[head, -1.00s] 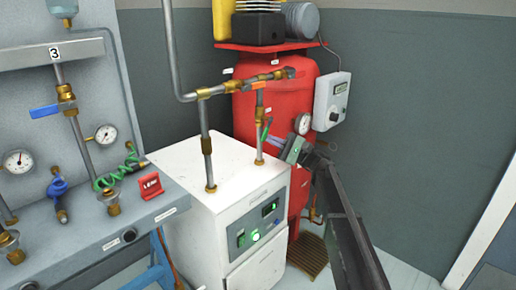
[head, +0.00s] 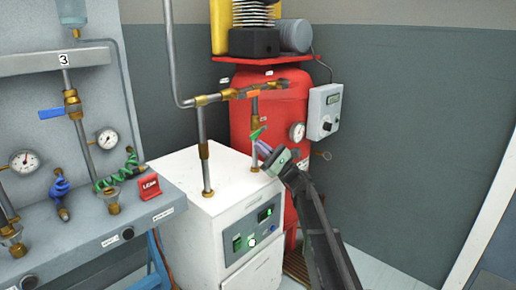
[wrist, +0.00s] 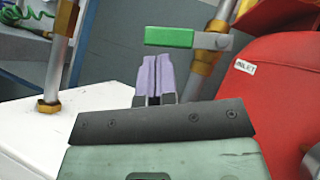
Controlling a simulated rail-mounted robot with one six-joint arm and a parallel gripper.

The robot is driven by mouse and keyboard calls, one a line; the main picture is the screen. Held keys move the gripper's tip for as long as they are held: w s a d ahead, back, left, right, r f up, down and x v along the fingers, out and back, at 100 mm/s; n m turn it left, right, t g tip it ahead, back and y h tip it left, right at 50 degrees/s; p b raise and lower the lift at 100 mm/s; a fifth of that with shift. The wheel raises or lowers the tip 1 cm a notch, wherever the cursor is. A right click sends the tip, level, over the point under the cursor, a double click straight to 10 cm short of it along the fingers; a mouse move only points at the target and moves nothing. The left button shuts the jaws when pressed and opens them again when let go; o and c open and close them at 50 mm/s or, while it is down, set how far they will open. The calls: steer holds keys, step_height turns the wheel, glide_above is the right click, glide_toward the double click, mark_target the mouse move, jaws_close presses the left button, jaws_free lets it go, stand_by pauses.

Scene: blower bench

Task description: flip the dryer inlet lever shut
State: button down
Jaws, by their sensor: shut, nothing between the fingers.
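The green lever (head: 257,133) sits on the right-hand pipe (head: 254,113) above the white dryer cabinet (head: 185,176). In the wrist view the lever (wrist: 169,37) lies roughly level, crosswise to the slanted pipe (wrist: 201,75), with its grey metal end at the right. My gripper (head: 263,148) is just below and right of the lever in the head view. In the wrist view its lavender fingers (wrist: 155,62) are together and empty, their tips below the green handle with a small visible gap. The valve body is partly hidden.
The red tank (head: 262,111) stands close behind and right of the gripper, with a gauge (head: 297,131). A second pipe (head: 204,165) rises from the cabinet at left. The wall side at right is open.

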steer(key=b+v, duration=0.5)
steer(key=v, duration=0.5)
steer(key=shift+b, duration=0.35)
